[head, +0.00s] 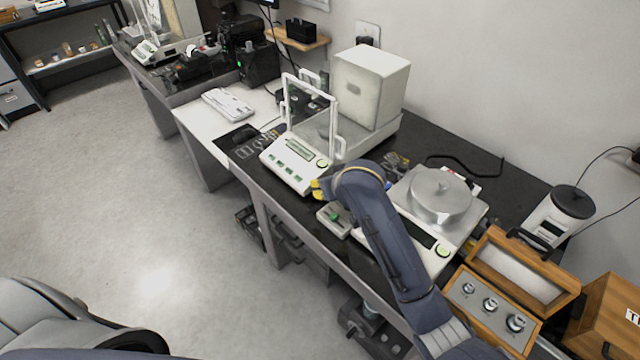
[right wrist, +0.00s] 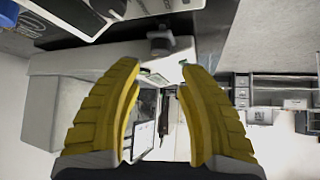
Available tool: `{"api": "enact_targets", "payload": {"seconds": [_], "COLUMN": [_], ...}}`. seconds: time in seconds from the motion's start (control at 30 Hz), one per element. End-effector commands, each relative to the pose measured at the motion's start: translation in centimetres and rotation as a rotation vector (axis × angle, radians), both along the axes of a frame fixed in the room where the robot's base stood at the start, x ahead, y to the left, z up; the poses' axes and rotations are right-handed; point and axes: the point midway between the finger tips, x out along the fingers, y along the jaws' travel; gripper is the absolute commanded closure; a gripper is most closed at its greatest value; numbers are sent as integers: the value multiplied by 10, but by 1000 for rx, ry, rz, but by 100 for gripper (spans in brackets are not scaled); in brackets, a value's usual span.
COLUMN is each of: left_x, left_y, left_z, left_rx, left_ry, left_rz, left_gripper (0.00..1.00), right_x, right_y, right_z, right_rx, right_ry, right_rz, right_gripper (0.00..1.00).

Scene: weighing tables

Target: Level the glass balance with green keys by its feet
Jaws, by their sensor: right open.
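The glass balance with green keys (head: 292,160) stands on the dark table in the middle of the head view. It has a white base, a display, green keys on its sloped front and a glass shield above. My right gripper (head: 318,188) is at its front right corner, mostly hidden by my own arm; its yellow fingers show. In the right wrist view the two yellow fingers (right wrist: 160,72) are apart with nothing held between them. A dark round knob (right wrist: 160,42), which looks like a foot, lies just beyond the fingertips. The bubble level cannot be made out. My left gripper is out of view.
A second balance with a steel pan (head: 440,198) stands close on the right. A small grey device with a green button (head: 335,218) sits by the table's front edge. A wooden weight box (head: 490,303) is nearer.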

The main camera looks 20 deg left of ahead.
Motion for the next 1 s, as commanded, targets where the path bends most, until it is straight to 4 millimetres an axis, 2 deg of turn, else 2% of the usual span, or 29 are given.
{"api": "enact_targets", "payload": {"seconds": [0.13, 0.4, 0.7, 1.0], "left_x": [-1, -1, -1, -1], "left_y": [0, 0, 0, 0], "left_z": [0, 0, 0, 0], "left_rx": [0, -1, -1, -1], "left_ry": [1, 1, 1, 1], "left_rz": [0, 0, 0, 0], "left_gripper": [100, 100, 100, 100], "right_x": [15, 34, 44, 45], "right_y": [11, 27, 35, 36], "right_z": [-19, -44, -56, -58], "right_rx": [-2, -1, 1, 1], "right_ry": [2, 2, 0, 0], "right_rz": [-1, 0, 1, 1], "right_gripper": [61, 61, 61, 61]}}
